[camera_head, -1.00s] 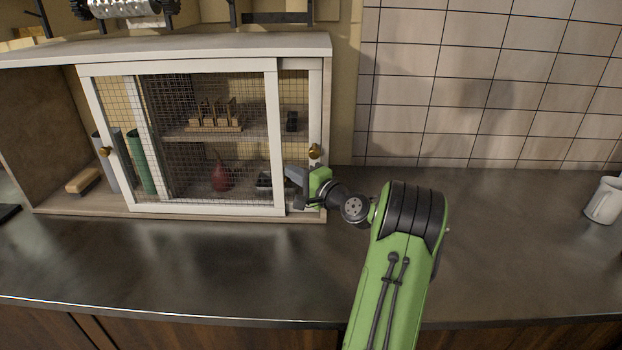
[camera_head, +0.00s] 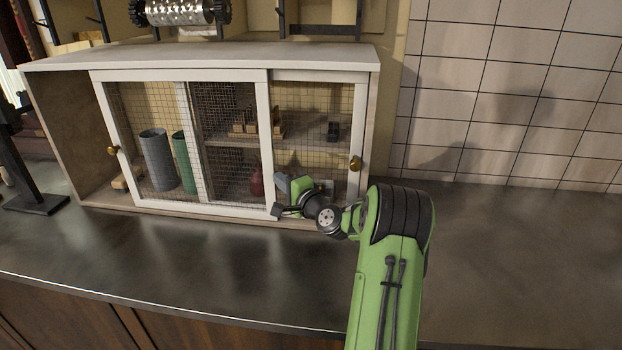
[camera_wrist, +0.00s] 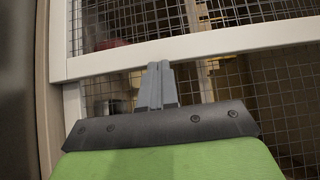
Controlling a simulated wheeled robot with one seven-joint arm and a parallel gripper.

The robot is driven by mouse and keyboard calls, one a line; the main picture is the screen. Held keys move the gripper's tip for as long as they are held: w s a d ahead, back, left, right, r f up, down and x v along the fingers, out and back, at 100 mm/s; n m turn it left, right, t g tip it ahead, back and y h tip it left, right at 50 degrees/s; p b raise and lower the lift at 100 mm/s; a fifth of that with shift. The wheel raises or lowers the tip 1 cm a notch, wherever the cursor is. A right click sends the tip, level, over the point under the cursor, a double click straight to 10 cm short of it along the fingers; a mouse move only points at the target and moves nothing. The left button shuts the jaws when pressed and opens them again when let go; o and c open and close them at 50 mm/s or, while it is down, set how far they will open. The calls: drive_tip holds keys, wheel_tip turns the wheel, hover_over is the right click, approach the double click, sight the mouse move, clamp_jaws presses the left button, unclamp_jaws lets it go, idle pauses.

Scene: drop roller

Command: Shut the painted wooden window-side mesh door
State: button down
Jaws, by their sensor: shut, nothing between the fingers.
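Two white-framed mesh doors front a wooden cabinet. The left door (camera_head: 190,208), with a brass knob (camera_head: 113,151) at its left, covers the middle and left; a gap stays open between it and the cabinet's left wall (camera_head: 65,130). The right door (camera_head: 320,76) has its own knob (camera_head: 356,163) and sits at the right end, partly overlapped. My gripper (camera_head: 281,188) is shut and empty, at the left door's right upright, low down. In the wrist view its fingertips (camera_wrist: 160,68) lie at a white frame bar (camera_wrist: 210,46); contact seems likely but is not certain.
Behind the mesh stand a grey cylinder (camera_head: 157,160), a green cylinder (camera_head: 183,162) and a red vase (camera_head: 257,182). A dark stand (camera_head: 36,203) is on the counter at the left. The counter (camera_head: 200,255) before the cabinet is clear.

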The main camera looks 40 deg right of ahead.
sight(200, 170)
drive_tip(key=w+a+p, duration=0.2)
drive_tip(key=w+a, duration=0.2)
drive_tip(key=w, duration=0.1)
drive_tip(key=w+a+p, duration=0.2)
drive_tip(key=w+a, duration=0.3)
drive_tip(key=w, duration=0.1)
drive_tip(key=w+a+p, duration=0.2)
drive_tip(key=w+a, duration=0.2)
drive_tip(key=w, duration=0.2)
drive_tip(key=shift+a, duration=0.25)
drive_tip(key=shift+r, duration=0.15)
drive_tip(key=shift+a, duration=0.1)
